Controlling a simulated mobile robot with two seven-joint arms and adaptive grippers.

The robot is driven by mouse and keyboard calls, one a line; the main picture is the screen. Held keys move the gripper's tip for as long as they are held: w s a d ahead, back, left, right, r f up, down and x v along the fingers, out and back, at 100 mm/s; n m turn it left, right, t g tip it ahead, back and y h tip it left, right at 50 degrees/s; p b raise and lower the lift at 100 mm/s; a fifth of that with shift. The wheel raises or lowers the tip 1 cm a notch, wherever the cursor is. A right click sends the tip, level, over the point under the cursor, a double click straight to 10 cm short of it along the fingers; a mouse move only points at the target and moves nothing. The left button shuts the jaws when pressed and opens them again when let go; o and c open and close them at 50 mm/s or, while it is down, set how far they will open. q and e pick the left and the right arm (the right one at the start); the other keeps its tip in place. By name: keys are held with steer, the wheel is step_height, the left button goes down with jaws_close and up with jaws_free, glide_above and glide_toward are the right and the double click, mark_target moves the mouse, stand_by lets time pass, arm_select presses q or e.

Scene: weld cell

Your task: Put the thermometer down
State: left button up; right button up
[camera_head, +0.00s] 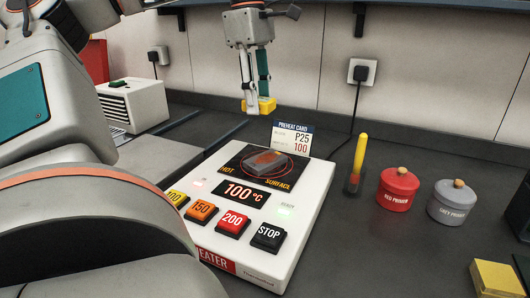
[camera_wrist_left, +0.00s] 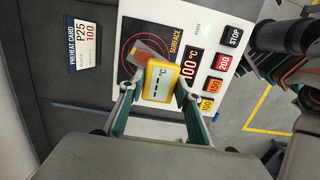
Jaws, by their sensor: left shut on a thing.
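My left gripper (camera_head: 258,98) hangs in the air behind the heater, shut on the yellow thermometer (camera_head: 262,106). In the left wrist view the thermometer (camera_wrist_left: 158,81) sits between the two fingers, its display showing dashes. The white heater (camera_head: 314,212) stands on the bench. Its display reads 100 °C, and a grey plate (camera_head: 269,163) with an orange-tinted part lies on its round hot surface. In the left wrist view the thermometer overlaps the edge of the hot surface. My right gripper is not in view.
A preheat card (camera_head: 291,138) reading P25 100 stands behind the heater. To its right are a yellow-tipped stick (camera_head: 359,155) in a dark holder, a red pot (camera_head: 398,190) and a grey pot (camera_head: 451,203). A white vented box (camera_head: 134,103) stands at left. Bench behind the card is clear.

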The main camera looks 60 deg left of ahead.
arm_select(q)
glide_above(261, 165)
steer(key=f, duration=0.4)
steer(key=f+b, duration=0.1)
steer(key=f, duration=0.3)
steer(key=shift+a, duration=0.2)
steer(key=shift+s+f, duration=0.1)
steer(key=shift+f, duration=0.5)
step_height(261, 165, down, 4)
steer(key=shift+r, duration=0.2)
steer(key=shift+f, duration=0.1)
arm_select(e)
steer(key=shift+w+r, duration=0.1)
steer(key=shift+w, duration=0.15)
arm_select(q)
steer(key=o, duration=0.7)
steer(key=shift+f, duration=0.1)
steer(key=o, duration=0.4)
steer(key=shift+o, duration=0.2)
